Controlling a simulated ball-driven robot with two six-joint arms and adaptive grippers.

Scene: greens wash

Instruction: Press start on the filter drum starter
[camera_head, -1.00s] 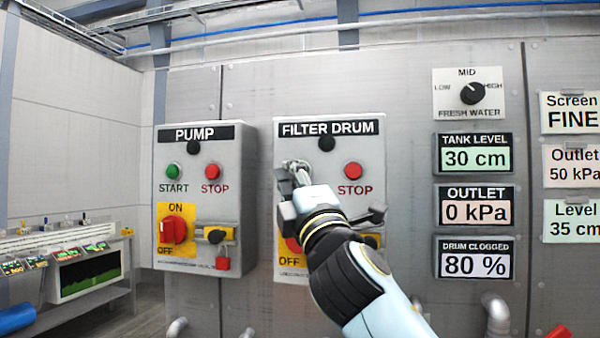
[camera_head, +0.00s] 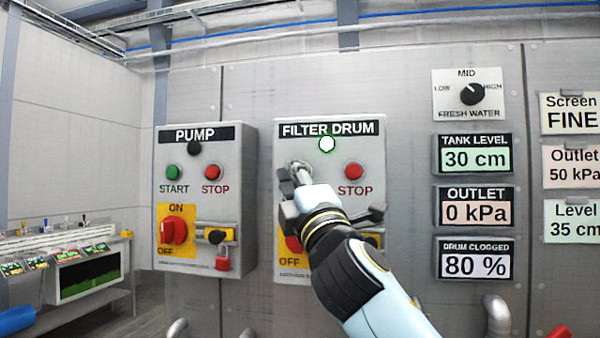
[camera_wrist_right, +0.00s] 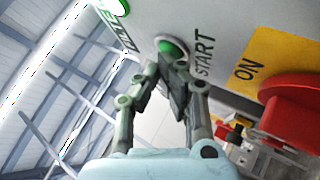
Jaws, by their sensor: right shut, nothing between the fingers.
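The filter drum starter (camera_head: 360,205) is a grey box on the wall, labelled FILTER DRUM. The lamp (camera_head: 327,144) at its top is lit white with a green rim. My right gripper (camera_head: 298,168) is shut and empty at the start button's place, hiding the button in the head view. In the right wrist view the green start button (camera_wrist_right: 172,47) shows just beyond the closed fingertips (camera_wrist_right: 172,66), beside the word START. I cannot tell whether they touch. The red stop button (camera_head: 354,172) is to the right. My left gripper is not in view.
The pump starter (camera_head: 240,190) with its own buttons stands left of the filter drum box. The red rotary switch (camera_wrist_right: 300,108) sits near my right gripper. Panels at the right include a drum clogged display (camera_head: 476,265) reading 80 %.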

